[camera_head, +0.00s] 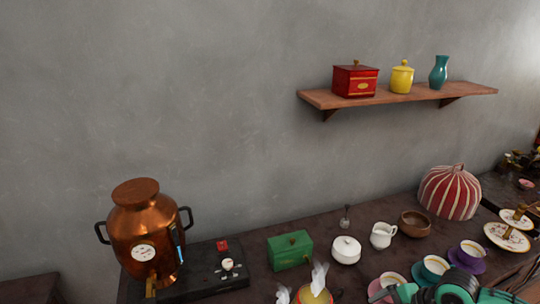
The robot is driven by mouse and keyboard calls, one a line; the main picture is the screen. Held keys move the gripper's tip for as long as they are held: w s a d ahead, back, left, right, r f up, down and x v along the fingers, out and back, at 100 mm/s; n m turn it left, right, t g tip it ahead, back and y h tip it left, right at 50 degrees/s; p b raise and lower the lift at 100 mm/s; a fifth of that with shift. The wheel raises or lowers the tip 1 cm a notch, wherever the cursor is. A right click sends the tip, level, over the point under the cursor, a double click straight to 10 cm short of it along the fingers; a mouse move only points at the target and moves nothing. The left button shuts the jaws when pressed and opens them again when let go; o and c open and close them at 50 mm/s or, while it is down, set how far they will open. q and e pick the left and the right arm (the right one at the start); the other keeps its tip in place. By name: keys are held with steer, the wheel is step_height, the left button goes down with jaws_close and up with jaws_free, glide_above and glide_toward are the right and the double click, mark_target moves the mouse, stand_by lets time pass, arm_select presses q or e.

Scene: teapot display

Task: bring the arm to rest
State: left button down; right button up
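A black and teal part of my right arm, with what looks like my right gripper (455,288), shows at the bottom right edge. It overlaps the front of the cups there. Its fingertips cannot be made out clearly, so I cannot tell whether it is open or shut, or whether it holds anything. My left arm and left gripper are not in view.
A copper urn (146,230) stands on a black base (205,284) at left. A green box (290,250), white sugar bowl (346,250), white jug (383,235), brown bowl (414,224) and striped cosy (450,192) line the counter. Cups crowd the right front. A shelf (400,98) hangs above.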

steer(key=s+a+f+m+t, duration=0.1)
steer(key=s+a+f+m, duration=0.45)
steer(key=s+a, duration=0.35)
steer(key=s+d+f+m+h, duration=0.2)
steer(key=s+d+m+h, duration=0.25)
steer(key=s+m, duration=0.7)
step_height(320, 180, down, 31)
steer(key=m+g+p, duration=0.1)
steer(key=p, duration=0.1)
arm_select(q)
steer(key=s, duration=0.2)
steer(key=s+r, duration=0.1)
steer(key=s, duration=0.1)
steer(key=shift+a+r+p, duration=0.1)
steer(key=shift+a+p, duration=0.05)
steer(key=shift+p, duration=0.15)
arm_select(e)
steer(key=s+d+f, duration=0.2)
steer(key=s+f, duration=0.6)
steer(key=s, duration=0.1)
steer(key=s+d+f+g, duration=0.1)
steer(key=s+f, duration=0.8)
steer(key=s, duration=0.1)
steer(key=shift+d+h, duration=0.35)
